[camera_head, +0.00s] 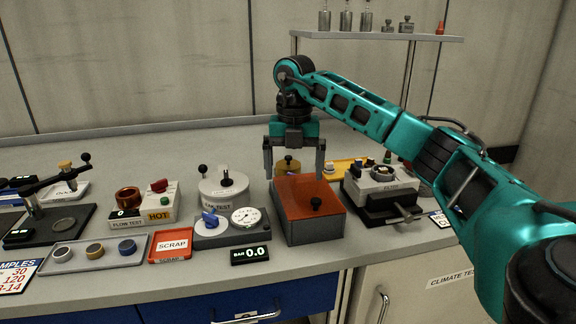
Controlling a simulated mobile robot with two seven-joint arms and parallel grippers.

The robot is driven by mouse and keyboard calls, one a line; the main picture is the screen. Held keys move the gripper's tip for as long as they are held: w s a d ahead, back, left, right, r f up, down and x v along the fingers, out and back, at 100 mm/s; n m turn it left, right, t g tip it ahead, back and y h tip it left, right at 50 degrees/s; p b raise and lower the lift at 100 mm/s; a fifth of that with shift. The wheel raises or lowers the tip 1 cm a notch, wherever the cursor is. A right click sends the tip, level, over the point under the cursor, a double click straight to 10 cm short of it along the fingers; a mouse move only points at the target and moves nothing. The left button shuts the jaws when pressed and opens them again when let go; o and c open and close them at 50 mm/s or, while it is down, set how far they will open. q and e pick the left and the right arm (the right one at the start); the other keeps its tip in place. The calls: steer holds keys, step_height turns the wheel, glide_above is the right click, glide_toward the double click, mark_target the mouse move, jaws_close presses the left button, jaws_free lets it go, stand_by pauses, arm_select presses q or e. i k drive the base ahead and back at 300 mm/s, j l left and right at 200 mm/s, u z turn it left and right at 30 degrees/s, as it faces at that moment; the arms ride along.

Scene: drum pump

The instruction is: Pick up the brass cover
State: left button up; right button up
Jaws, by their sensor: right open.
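My right gripper (294,164) comes in from the right and points down over the bench. Its two fingers are apart. A round brass piece with a dark knob (287,167), which looks like the brass cover, shows between the fingers in the picture. Its lower part is hidden behind an orange-topped box (308,197). I cannot tell whether the fingers are level with it or touch it. My left gripper is not in view.
Left of the gripper are a round white tester (222,187) and a gauge unit (235,225). A grey machine (383,190) stands to the right, with a yellow tray (341,168) behind it. A red scrap tray (171,245) sits at the front. The bench's back strip is clear.

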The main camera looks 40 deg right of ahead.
mark_target(288, 164)
steer(key=i+l, duration=0.65)
steer(key=l, duration=0.2)
